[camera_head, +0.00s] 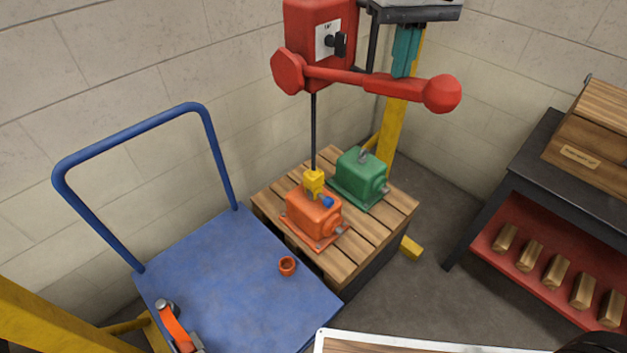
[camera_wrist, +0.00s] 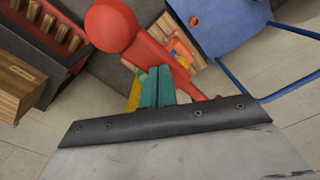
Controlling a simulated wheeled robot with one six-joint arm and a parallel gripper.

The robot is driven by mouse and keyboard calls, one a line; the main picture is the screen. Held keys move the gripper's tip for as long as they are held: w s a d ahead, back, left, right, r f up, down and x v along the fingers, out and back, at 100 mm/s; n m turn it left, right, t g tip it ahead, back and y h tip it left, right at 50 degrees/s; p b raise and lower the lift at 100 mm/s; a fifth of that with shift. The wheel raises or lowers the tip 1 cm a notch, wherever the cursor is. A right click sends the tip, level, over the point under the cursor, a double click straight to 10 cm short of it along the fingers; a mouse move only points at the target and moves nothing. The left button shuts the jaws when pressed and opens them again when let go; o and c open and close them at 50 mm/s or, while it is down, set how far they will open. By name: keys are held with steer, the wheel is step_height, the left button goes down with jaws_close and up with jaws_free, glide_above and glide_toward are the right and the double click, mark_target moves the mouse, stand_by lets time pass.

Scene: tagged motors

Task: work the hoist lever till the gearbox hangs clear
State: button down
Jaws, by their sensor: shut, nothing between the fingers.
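The red hoist (camera_head: 318,40) hangs at top centre, with a black knob on its white plate. Its red lever (camera_head: 345,77) lies nearly level, ending in a ball on the right; it also shows in the wrist view (camera_wrist: 160,60). A dark line runs down to a yellow hook block (camera_head: 313,181) at the top of an orange housing (camera_head: 312,213) with a blue tag. The housing appears to rest on the slatted pallet (camera_head: 385,213). My gripper (camera_head: 401,74) is shut and empty, its teal fingers close to the lever near the ball; contact is unclear.
A green housing (camera_head: 360,172) stands behind the orange one on the pallet. A blue cart (camera_head: 230,290) with a raised handle stands left, holding an orange cup (camera_head: 287,266) and an orange strap. A dark bench (camera_head: 530,160) stands right. A yellow post rises behind the pallet.

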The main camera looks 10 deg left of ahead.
mark_target(401, 99)
steer(key=shift+f, duration=0.35)
steer(key=shift+s+d+f, duration=0.1)
steer(key=shift+d+f, duration=0.05)
steer(key=shift+f, duration=0.8)
steer(key=shift+s+d+f, duration=0.1)
steer(key=shift+s+f, duration=0.05)
steer(key=shift+f, duration=0.75)
steer(key=shift+s+d+f, duration=0.1)
steer(key=shift+d+f, duration=0.05)
steer(key=shift+f, duration=0.8)
steer(key=shift+f, duration=2.8)
